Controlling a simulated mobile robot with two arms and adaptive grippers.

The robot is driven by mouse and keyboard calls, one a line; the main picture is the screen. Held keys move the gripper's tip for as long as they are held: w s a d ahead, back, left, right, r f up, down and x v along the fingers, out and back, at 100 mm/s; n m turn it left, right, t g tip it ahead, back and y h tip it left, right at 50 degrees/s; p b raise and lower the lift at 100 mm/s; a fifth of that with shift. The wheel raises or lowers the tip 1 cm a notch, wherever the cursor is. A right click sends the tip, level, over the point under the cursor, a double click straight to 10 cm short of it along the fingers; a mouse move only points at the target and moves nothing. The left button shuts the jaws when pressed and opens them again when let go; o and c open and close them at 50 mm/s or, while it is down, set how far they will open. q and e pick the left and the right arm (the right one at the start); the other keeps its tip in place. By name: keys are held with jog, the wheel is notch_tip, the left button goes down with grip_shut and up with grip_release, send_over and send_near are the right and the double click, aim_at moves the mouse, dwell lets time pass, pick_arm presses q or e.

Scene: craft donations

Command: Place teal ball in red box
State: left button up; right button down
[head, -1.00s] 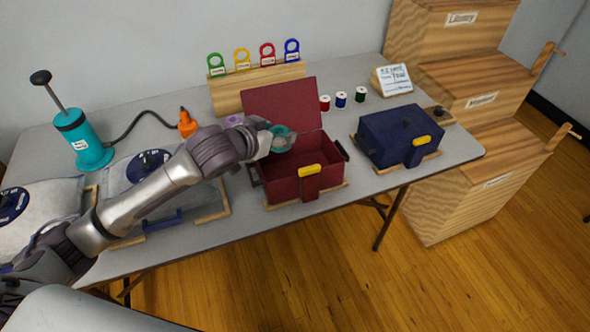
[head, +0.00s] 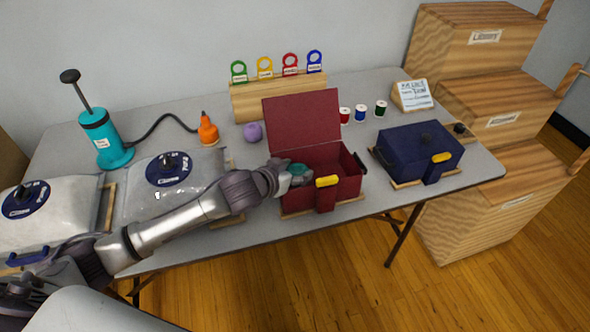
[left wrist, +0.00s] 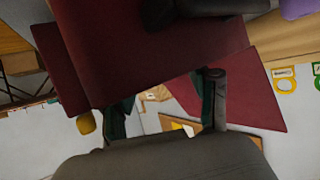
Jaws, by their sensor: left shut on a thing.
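The red box (head: 348,186) stands on the table with its lid (head: 303,122) raised at the back and a yellow latch in front. My left gripper (head: 296,172) is at the box's left side, reaching over its opening, and is shut on the teal ball (head: 299,169). Only a small part of the ball shows; the fingers hide the rest. I cannot tell how far it is below the rim. In the left wrist view, the red box (left wrist: 145,45) fills the upper part and my fingers (left wrist: 165,108) show below it. My right gripper is out of view.
A closed navy box (head: 405,148) stands to the right. Thread spools (head: 361,114) and a small card (head: 411,95) are behind. A purple ball (head: 253,132), an orange nozzle (head: 208,131), a teal pump (head: 104,140) and clear bags (head: 150,190) are to the left.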

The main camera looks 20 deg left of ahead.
pick_arm(q)
jog(key=shift+s+f, duration=0.1)
jog(key=shift+f, duration=0.5)
jog(key=o, duration=0.8)
jog(key=shift+s+f, duration=0.1)
jog(key=shift+f, duration=0.1)
jog(key=shift+o, duration=0.2)
jog(key=shift+r, duration=0.2)
jog(key=r+v, duration=0.1)
jog(key=v, duration=1.1)
jog(key=shift+r, duration=0.1)
